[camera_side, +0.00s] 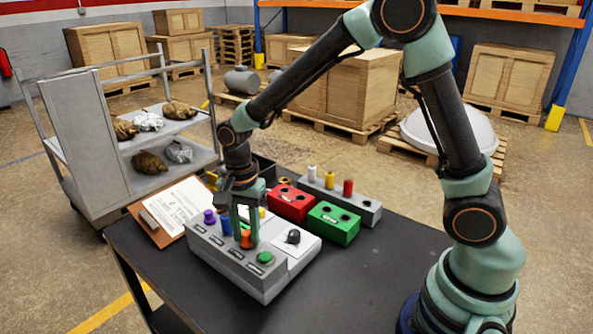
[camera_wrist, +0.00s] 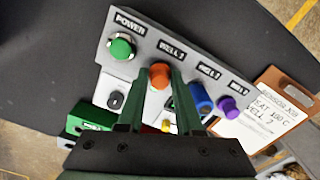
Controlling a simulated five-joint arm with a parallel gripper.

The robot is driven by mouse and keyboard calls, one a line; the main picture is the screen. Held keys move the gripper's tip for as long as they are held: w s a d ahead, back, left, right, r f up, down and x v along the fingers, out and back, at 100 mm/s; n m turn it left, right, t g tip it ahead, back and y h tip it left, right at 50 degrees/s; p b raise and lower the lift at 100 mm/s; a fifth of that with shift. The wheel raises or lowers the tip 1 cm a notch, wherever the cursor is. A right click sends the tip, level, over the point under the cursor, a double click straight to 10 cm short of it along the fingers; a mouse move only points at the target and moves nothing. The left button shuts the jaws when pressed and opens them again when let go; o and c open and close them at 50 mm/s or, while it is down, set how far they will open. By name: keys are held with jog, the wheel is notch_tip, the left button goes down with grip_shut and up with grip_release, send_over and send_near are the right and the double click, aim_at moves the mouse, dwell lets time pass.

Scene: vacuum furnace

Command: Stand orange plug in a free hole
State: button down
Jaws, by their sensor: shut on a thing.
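The orange plug (camera_side: 246,238) is at the front row of the grey control panel (camera_side: 268,276), by the "WELL 2" label in the wrist view. My gripper (camera_side: 245,228) points down and is shut on the plug, with one finger on each side in the wrist view (camera_wrist: 160,76). I cannot tell if the plug is seated or slightly lifted. A red block (camera_side: 290,203) and a green block (camera_side: 333,223) show dark holes on top. A grey rack (camera_side: 352,202) holds white, yellow and red plugs and has a dark hole at its right end.
A blue plug (camera_wrist: 201,98) and a purple plug (camera_wrist: 226,105) stand beside the orange one. The panel has a green button (camera_side: 265,257) and a black knob (camera_side: 293,236). A clipboard (camera_side: 172,210) lies left. The table's right side (camera_side: 385,265) is clear.

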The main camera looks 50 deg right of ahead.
jog(key=shift+f, duration=0.2)
jog(key=shift+c, duration=0.5)
grip_release()
jog(key=shift+r, duration=0.15)
jog(key=shift+r, duration=2.35)
